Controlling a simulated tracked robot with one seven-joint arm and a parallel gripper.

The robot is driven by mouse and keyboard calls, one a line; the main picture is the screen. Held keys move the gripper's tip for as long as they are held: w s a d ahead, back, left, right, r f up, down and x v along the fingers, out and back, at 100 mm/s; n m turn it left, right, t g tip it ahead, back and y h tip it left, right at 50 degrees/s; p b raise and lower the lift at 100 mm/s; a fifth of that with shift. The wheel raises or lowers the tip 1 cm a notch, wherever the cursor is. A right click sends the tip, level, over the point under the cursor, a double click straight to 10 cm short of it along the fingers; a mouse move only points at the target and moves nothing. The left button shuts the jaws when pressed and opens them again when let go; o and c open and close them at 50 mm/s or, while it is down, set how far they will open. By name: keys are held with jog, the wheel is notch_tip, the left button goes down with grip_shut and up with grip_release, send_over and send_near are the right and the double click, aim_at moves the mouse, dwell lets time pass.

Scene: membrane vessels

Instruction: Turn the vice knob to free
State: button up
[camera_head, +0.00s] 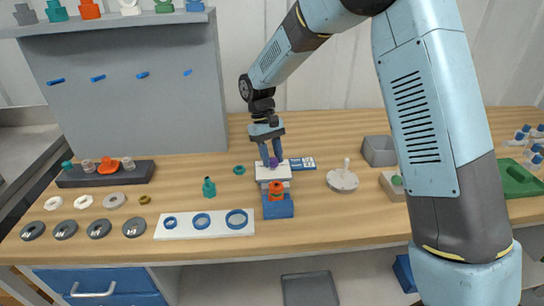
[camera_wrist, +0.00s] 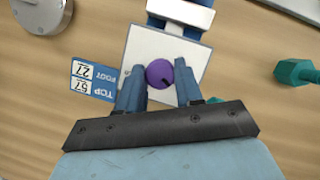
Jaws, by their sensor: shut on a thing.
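The vice has a white top plate (camera_head: 273,173) and a blue base (camera_head: 279,209). An orange-red part (camera_head: 277,190) stands on its front. A round purple knob (camera_wrist: 159,74) with a dark mark on its edge sits on the white plate (camera_wrist: 150,45); the knob also shows small in the head view (camera_head: 273,162). My gripper (camera_head: 271,162) points down over the plate. In the wrist view its two blue fingers (camera_wrist: 160,80) stand on either side of the knob, shut on it. The fingers hide part of the knob in the head view.
A blue and white label card (camera_head: 302,163) lies beside the vice. A teal fitting (camera_head: 209,188) and a white plate with blue rings (camera_head: 205,223) are at left. A round grey-white disc with a peg (camera_head: 342,180) and a grey bin (camera_head: 379,151) are at right.

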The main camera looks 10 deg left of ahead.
jog(key=shift+w+r, duration=0.1)
dwell(0.3)
jog(key=o, duration=1)
jog(key=shift+o, duration=0.2)
jog(key=v, duration=1.3)
jog(key=shift+r, duration=0.3)
jog(key=shift+a, duration=0.1)
